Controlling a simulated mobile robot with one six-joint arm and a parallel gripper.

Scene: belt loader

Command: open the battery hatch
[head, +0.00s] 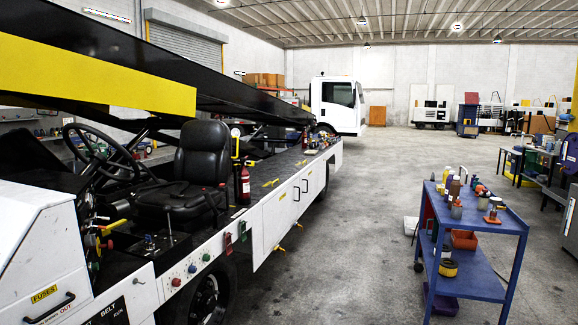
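The belt loader fills the left of the head view. White side panels run along its flank, and no readable label marks any of them as the battery hatch. One large white panel (277,215) behind the seat has a dark handle and yellow latches (279,248) near its lower edge. Another white panel (311,183) with a dark handle follows further back. At the front left, a white cover (42,268) carries a yellow FUSES label (44,294) and a black bar handle (49,309); it looks shut. My gripper is not in view.
The black seat (202,165) and steering wheel (100,152) sit on the loader deck, with a red extinguisher (244,184) beside the seat. A blue cart (478,225) with bottles and tools stands at right. Grey floor (335,255) between loader and cart is clear.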

